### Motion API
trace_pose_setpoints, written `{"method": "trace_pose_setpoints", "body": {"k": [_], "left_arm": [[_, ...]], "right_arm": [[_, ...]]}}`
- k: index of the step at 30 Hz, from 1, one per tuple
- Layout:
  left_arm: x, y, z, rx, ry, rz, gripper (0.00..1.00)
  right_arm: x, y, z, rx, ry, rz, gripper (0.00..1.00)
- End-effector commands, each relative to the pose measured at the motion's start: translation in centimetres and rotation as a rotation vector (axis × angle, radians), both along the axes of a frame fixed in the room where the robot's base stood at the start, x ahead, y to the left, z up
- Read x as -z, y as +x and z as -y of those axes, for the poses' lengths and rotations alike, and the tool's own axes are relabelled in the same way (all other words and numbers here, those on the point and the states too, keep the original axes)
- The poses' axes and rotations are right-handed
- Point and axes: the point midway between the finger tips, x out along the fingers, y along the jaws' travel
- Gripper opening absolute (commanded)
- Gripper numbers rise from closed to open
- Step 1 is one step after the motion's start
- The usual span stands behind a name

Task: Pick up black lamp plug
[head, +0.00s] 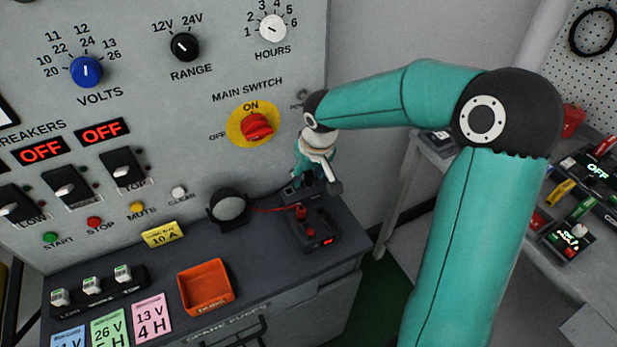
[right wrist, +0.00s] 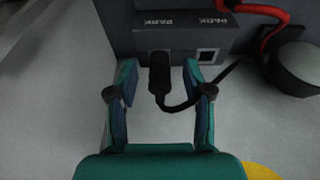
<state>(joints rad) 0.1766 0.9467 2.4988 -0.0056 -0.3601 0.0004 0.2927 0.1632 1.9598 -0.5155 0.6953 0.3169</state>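The black lamp plug (right wrist: 159,74) sits in one socket of a dark box marked PARK (right wrist: 217,40). Its black cable curves toward the round lamp (right wrist: 297,68), which shows in the head view (head: 230,207) left of the box (head: 318,240). My right gripper (right wrist: 160,68) is open, with one finger on each side of the plug and gaps between. In the head view my right gripper (head: 318,184) is above the rear of the box, and the plug is hard to make out there. My left gripper is not in view.
A red plug (head: 301,212) with a red cable stands at the box, close to my right gripper. An orange tray (head: 206,287) and a row of small white-topped parts (head: 92,285) lie farther left on the bench. The panel with the main switch (head: 257,127) rises behind.

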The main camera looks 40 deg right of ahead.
Motion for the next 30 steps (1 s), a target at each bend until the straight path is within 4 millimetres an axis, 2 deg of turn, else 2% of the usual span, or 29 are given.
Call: {"method": "trace_pose_setpoints", "body": {"k": [1,6,9,22,26,30], "left_arm": [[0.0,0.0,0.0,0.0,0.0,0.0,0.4],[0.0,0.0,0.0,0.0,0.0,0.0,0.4],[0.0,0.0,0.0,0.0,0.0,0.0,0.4],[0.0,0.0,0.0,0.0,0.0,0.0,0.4],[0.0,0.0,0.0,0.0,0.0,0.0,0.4],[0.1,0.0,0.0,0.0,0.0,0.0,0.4]], "right_arm": [[0.0,0.0,0.0,0.0,0.0,0.0,0.42],[0.0,0.0,0.0,0.0,0.0,0.0,0.14],[0.0,0.0,0.0,0.0,0.0,0.0,0.0],[-0.7,0.1,0.0,-0.001,-0.002,0.002,0.0],[-1.8,0.1,0.0,-0.001,-0.003,0.004,0.0],[-4.1,0.2,0.0,-0.001,-0.003,0.008,0.0]]}}
